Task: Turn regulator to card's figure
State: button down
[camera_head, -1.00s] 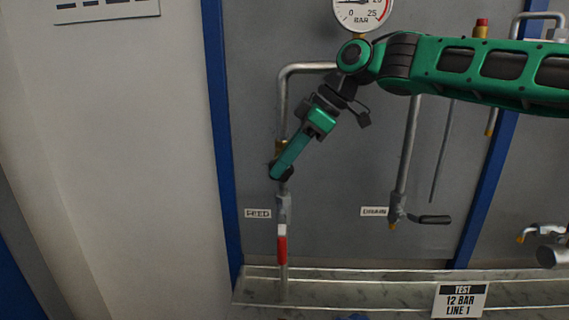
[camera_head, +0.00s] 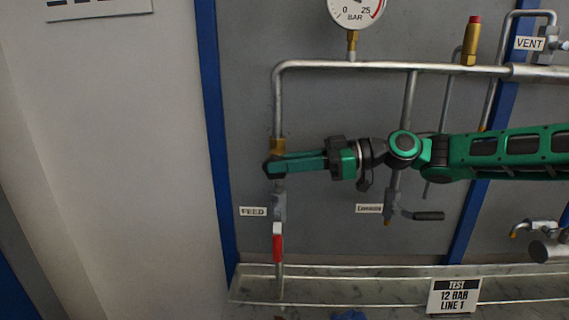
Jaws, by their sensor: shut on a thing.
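The card (camera_head: 454,297) stands on the ledge at lower right and reads "TEST 12 BAR LINE 1". My gripper (camera_head: 270,168) lies level and is shut on the brass regulator (camera_head: 278,146) on the feed pipe, above the FEED label (camera_head: 253,211). The fingertips hide its lower part. The pressure gauge (camera_head: 356,10), marked 0 to 25 BAR, is cut off by the top edge. Its needle and reading cannot be made out.
A red-handled feed valve (camera_head: 277,243) sits below my gripper. A drain valve with a dark lever (camera_head: 428,216) is right of it, under my arm. A brass relief valve with a red cap (camera_head: 471,42) and VENT label (camera_head: 529,43) are upper right. A steel ledge (camera_head: 350,285) runs below.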

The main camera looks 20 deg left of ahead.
jog(key=shift+w+d+f+y, duration=0.1)
jog(key=shift+w+f+y, duration=0.15)
jog(key=shift+y, duration=0.6)
jog(key=shift+w+d+f+y, duration=0.1)
jog(key=shift+f+y, duration=0.1)
jog(key=shift+y, duration=0.65)
jog(key=shift+g, duration=0.3)
jog(key=c, duration=1.9)
grip_release()
jog(key=v, duration=0.7)
jog(key=shift+d+f, duration=0.2)
jog(key=shift+d, duration=0.05)
